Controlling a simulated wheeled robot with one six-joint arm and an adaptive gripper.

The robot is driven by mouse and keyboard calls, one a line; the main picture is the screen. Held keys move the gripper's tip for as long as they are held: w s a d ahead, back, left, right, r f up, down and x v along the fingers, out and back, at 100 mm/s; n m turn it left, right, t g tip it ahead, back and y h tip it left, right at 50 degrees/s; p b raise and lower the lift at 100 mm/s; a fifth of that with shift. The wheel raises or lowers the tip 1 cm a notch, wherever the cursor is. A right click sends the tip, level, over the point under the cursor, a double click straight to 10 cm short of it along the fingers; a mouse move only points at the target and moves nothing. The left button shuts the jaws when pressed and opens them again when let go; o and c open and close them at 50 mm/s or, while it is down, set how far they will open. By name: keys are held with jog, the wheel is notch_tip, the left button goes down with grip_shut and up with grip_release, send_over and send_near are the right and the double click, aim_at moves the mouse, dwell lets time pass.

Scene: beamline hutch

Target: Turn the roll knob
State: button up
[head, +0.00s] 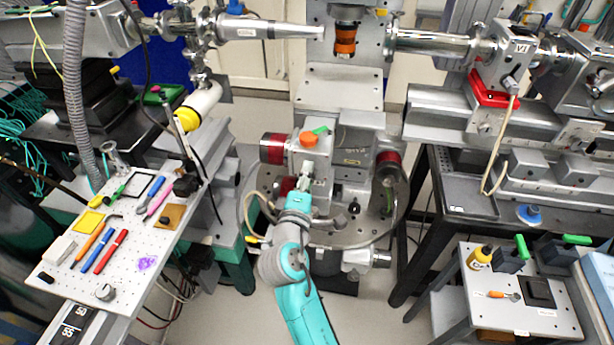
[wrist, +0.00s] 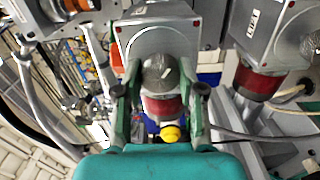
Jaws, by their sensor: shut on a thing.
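The roll knob (wrist: 160,72) is a dark grey, rounded knob with a white mark, on the face of a grey box (wrist: 160,40) in the wrist view. My gripper (wrist: 162,84) has one green finger on each side of it and is shut on it. A red-banded cylinder (wrist: 163,104) with a yellow end (wrist: 170,133) shows between the fingers, below the knob. In the head view my gripper (head: 306,174) reaches the grey stage assembly at the centre. There the knob is hidden or too small to make out.
An orange knob (head: 308,139) and a green piece (head: 320,130) sit on top of the stage. A cable (head: 262,203) loops beside my gripper.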

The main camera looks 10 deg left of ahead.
jog(key=o, duration=1.1)
jog(key=shift+o, duration=0.2)
jog(key=s, duration=1.2)
jog(key=shift+a, duration=0.25)
jog(key=shift+d+f, duration=0.1)
jog(key=shift+f, duration=0.05)
